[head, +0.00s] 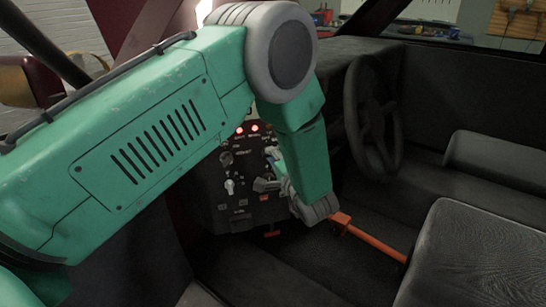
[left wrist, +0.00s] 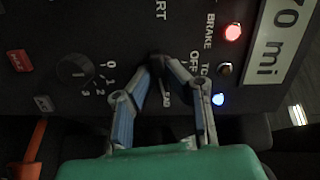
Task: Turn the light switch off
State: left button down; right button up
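A dark control panel (head: 245,205) with switches, knobs and lit lamps stands in the middle of the head view. My left gripper (head: 268,183) is at its right side, partly hidden behind my own arm. In the left wrist view, my left gripper (left wrist: 161,68) has its fingertips close together at a small dark knob or switch (left wrist: 157,62). A label beside it is partly covered by a finger, so I cannot read which control this is. I cannot tell whether the fingers grip it or only touch it. My right gripper is not in view.
A rotary dial (left wrist: 75,70) marked with numbers sits left of the fingers. A red lamp (left wrist: 233,32) and a blue lamp (left wrist: 218,99) glow at the right. An orange bar (head: 370,238), a steering wheel (head: 372,115) and a seat (head: 475,250) lie right of the panel.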

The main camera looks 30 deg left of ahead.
pick_arm(q)
jog(key=shift+s+f+n+t+h+p, duration=0.15)
jog(key=shift+n+h+p, duration=0.5)
jog(key=shift+n, duration=1.8)
jog(key=shift+s+n+t+h+p, duration=0.2)
jog(key=shift+n+p, duration=1)
jog(key=shift+n, duration=1.2)
jog(key=shift+w+f+n+t+h+p, duration=0.1)
jog(key=shift+n+t+h+p, duration=0.2)
jog(key=shift+n+p, duration=1.4)
jog(key=shift+n+b, duration=0.8)
jog(key=shift+n, duration=0.05)
jog(key=c, duration=1.8)
grip_release()
jog(key=shift+o, duration=1)
jog(key=shift+w+a+r, duration=0.1)
jog(key=shift+w, duration=0.05)
